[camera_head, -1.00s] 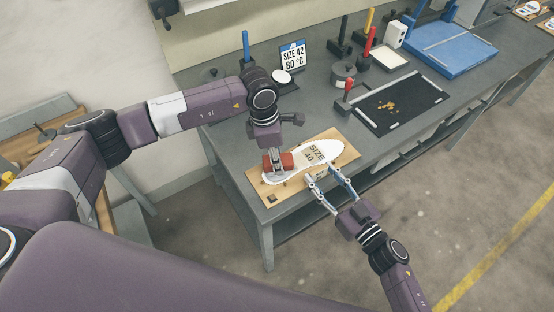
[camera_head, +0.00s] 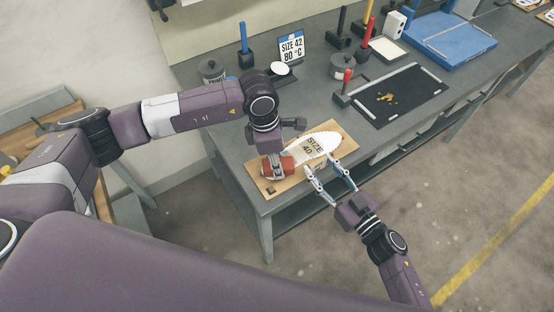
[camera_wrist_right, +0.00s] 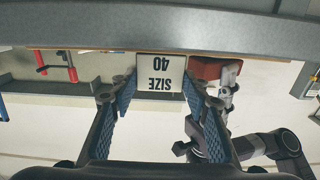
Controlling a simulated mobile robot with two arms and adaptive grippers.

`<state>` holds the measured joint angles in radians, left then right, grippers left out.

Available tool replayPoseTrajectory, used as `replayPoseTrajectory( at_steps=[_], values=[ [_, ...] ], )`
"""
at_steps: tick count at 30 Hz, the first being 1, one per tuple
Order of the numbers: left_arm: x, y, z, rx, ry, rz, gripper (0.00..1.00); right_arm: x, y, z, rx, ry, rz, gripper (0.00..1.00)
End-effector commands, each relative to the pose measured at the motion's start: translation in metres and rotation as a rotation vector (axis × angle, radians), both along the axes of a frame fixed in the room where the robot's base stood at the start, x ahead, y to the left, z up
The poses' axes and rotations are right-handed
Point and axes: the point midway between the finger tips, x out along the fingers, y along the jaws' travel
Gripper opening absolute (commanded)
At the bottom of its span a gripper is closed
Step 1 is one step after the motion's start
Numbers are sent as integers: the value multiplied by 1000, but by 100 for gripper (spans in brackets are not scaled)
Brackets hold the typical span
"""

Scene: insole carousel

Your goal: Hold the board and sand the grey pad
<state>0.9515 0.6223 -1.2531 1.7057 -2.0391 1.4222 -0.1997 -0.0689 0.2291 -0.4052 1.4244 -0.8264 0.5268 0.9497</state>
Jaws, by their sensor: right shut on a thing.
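The wooden board (camera_head: 252,165) lies at the near edge of the grey workbench. My right gripper (camera_head: 324,167) is shut on a labelled block at the board's front edge. In the right wrist view the block's SIZE 40 label (camera_wrist_right: 160,72) shows between the fingers. My left gripper (camera_head: 272,160) is shut on a red-brown block (camera_head: 286,165) over the insole's left end. The block also shows in the right wrist view (camera_wrist_right: 206,68). I cannot make out the grey pad; the block and left gripper cover that end.
A black mat (camera_head: 398,98) with yellowish scraps lies right of the board. A red-handled tool (camera_head: 346,83) stands beside it. Behind are a SIZE 42 sign (camera_head: 291,47), a blue-handled tool (camera_head: 243,40) and a blue press (camera_head: 450,42). Bare bench lies between board and mat.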

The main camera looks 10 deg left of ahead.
Motion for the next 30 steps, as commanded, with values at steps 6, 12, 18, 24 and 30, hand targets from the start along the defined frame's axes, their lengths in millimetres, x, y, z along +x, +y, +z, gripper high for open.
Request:
replayPoseTrajectory(
  at_steps=[6, 12, 18, 24, 30],
  values=[
    [0, 0, 9, -1, 0, -1, 13, 0, 0, 1, 1, -1, 0, 14],
    [1, 0, 30, -2, -2, 0, 13, 0, 0, 0, 1, -1, 0, 14],
    [1, 0, 50, -1, -3, -1, 13, 0, 0, 0, 1, -1, 0, 14],
    [1, 0, 67, -1, -3, 0, 13, 0, 0, 0, 1, -1, 0, 14],
    [0, 0, 71, 0, 0, 1, 13, 0, 0, 0, 1, -1, 0, 14]
  ],
)
